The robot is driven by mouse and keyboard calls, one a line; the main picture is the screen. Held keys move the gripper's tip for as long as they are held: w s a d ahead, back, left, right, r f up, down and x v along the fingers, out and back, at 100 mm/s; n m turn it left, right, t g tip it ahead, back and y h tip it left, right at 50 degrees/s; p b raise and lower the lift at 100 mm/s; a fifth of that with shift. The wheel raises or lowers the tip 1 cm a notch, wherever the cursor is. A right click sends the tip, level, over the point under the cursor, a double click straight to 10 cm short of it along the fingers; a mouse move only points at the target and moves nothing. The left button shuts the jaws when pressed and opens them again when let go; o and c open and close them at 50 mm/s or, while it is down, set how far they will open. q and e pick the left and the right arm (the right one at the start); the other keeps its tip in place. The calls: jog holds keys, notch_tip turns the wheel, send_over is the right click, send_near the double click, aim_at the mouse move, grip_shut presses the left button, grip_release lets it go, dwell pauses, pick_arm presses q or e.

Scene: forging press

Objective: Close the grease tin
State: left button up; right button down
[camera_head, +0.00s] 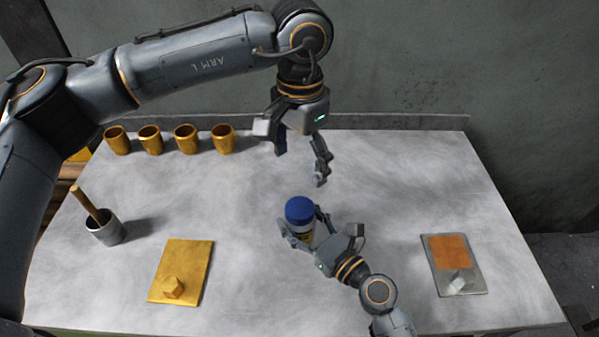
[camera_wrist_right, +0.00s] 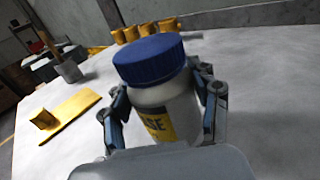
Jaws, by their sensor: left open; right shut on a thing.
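The grease tin (camera_wrist_right: 168,98) is a white cylinder with a yellow label, upright on the table. Its blue lid (camera_head: 299,209) sits on top of it; whether it is tightened I cannot tell. In the right wrist view the lid (camera_wrist_right: 148,60) looks slightly tilted with the camera. My right gripper (camera_head: 302,234) is shut around the tin's body, one finger on each side. My left gripper (camera_head: 299,168) is open and empty, above and behind the tin, its fingers pointing down, apart from the lid.
Several brass cups (camera_head: 185,139) stand along the back left. A grey pot (camera_head: 104,227) with a wooden handle is at left. A brass plate (camera_head: 183,270) with a small block lies front left. A grey plate (camera_head: 456,280) with an orange patch lies right. The back right of the table (camera_head: 420,180) is clear.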

jog(key=shift+c, duration=1.4)
grip_release()
jog(key=v, duration=1.2)
